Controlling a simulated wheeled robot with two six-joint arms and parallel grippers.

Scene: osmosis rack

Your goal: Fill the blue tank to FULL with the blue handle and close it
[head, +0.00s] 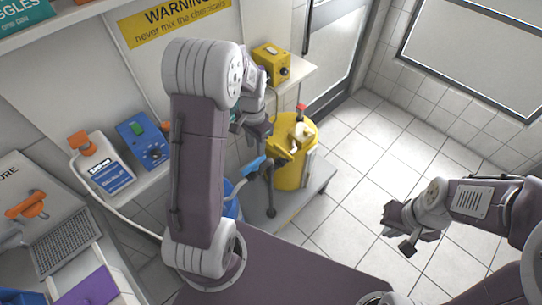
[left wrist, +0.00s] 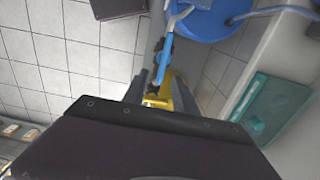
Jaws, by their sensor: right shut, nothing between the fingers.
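The blue tank (head: 231,205) stands low behind my left arm, which hides most of it in the head view. It also shows at the top of the left wrist view (left wrist: 208,22). The blue handle (head: 253,167) sticks out above it, and it shows as a blue bar in the left wrist view (left wrist: 164,62). My left gripper (head: 262,170) is down beside the handle. In the left wrist view its fingers (left wrist: 161,96) look apart, with the handle's end close to them; I cannot tell whether they touch. My right gripper (head: 398,232) is shut and empty over the floor.
A yellow tank (head: 297,165) stands behind the left gripper on a low grey shelf (head: 306,199). A yellow box (head: 270,65), a blue box (head: 142,140) and an orange-capped scale bottle (head: 98,160) sit on shelves. The tiled floor at right is clear.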

